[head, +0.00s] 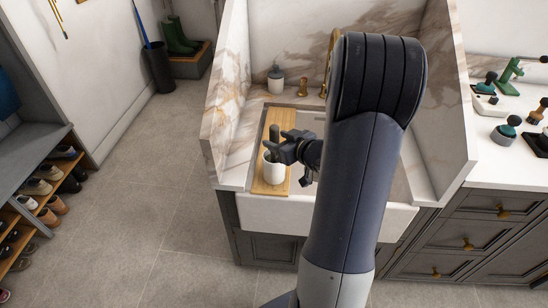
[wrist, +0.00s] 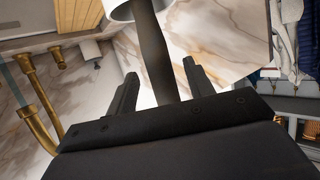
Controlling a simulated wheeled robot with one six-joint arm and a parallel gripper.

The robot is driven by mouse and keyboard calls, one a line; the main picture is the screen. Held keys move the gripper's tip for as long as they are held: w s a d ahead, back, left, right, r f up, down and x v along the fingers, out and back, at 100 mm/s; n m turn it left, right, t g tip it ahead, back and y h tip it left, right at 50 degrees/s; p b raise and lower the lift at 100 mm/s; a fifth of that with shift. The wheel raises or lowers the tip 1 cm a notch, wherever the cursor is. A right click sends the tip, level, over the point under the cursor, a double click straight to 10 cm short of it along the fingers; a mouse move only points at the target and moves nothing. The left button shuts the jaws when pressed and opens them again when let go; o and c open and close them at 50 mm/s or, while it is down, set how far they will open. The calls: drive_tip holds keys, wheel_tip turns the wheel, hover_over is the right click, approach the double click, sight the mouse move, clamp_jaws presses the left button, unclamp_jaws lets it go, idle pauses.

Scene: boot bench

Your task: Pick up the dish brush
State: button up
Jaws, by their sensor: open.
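The dish brush shows as a dark handle (wrist: 151,45) in the wrist view, coming out of a white pot (wrist: 121,10). In the head view the white pot (head: 273,175) stands on a wooden board (head: 257,187) at the left of the sink, and the dark handle (head: 274,132) rises from it. The brush's other end is hidden. My gripper (head: 277,147) is at the handle above the pot. In the wrist view my gripper (wrist: 160,72) is open, with the handle between its two fingers; gaps show on both sides.
A soap bottle (head: 275,80) and a brass tap (head: 331,60) stand at the back of the sink. Marble side walls (head: 222,110) rise at both ends. Several brushes and small items (head: 505,130) lie on the right counter.

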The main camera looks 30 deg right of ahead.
drive_tip(key=x, duration=0.4)
drive_tip(key=shift+f, duration=0.15)
drive_tip(key=shift+c, duration=0.3)
drive_tip(key=shift+s, duration=0.1)
clamp_jaws()
